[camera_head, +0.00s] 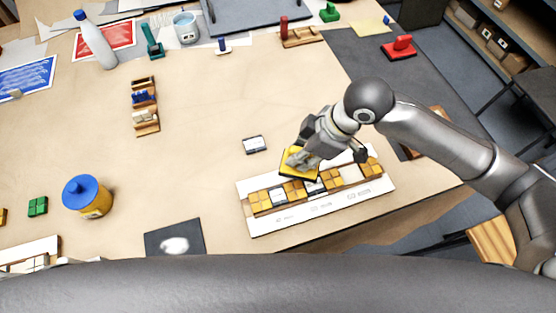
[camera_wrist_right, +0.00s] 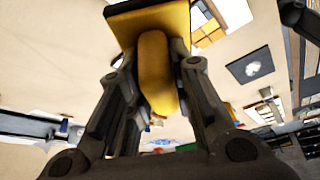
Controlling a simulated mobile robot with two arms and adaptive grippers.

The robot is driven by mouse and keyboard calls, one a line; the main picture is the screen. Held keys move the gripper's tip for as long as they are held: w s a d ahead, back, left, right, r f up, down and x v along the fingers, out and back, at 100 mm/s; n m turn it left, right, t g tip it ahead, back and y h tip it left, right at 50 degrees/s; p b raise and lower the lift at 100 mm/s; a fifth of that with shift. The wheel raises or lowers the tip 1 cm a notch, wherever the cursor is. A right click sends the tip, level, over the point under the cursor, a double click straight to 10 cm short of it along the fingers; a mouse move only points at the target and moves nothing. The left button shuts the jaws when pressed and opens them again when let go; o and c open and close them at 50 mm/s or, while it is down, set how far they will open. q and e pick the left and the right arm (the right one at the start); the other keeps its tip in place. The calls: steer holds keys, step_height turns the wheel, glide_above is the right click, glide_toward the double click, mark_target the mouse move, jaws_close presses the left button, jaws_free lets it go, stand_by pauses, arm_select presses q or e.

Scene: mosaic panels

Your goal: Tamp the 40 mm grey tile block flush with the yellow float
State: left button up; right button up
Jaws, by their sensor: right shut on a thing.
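The yellow float (camera_head: 289,165) is in my right gripper (camera_head: 304,157), over the far edge of the white mosaic panel (camera_head: 262,223). In the wrist view the fingers (camera_wrist_right: 155,75) are shut on both sides of the float's rounded yellow handle (camera_wrist_right: 156,60), with its flat plate (camera_wrist_right: 178,22) beyond. The panel holds a row of yellow tile blocks (camera_head: 260,203) with greyish blocks (camera_head: 279,195) between them. The float and gripper hide part of the row. I cannot tell which block is the 40 mm grey one, how high it sits, or whether the float touches it. My left gripper is out of view.
A small grey-white piece (camera_head: 255,144) lies behind the panel. A blue-lidded yellow jar (camera_head: 88,197) and a dark mat (camera_head: 175,239) are to the left. A wooden rack (camera_head: 145,106) stands farther back. The table's middle is mostly clear.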

steer(key=s+a+n, duration=0.1)
steer(key=a+n+g+p, duration=0.1)
steer(key=s+a+n, duration=0.1)
steer(key=n, duration=0.1)
steer(key=shift+s+r+p, duration=0.2)
steer(key=shift+s+p, duration=0.1)
steer(key=f+b, duration=0.1)
steer(key=f, duration=0.1)
steer(key=s+a+f+n+g+b, duration=0.1)
steer(key=b, duration=0.1)
steer(key=a+f+n+b, duration=0.1)
steer(key=f, duration=0.1)
steer(key=shift+s+a+f+b, duration=0.15)
steer(key=shift+s+f+b, duration=0.15)
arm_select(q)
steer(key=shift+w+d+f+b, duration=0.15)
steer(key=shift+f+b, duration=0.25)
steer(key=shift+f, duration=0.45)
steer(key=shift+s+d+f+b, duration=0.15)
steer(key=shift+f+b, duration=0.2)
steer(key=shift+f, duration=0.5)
arm_select(e)
steer(key=shift+f, duration=0.6)
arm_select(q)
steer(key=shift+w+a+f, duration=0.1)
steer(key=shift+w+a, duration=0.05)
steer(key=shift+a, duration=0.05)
arm_select(e)
steer(key=shift+f, duration=0.15)
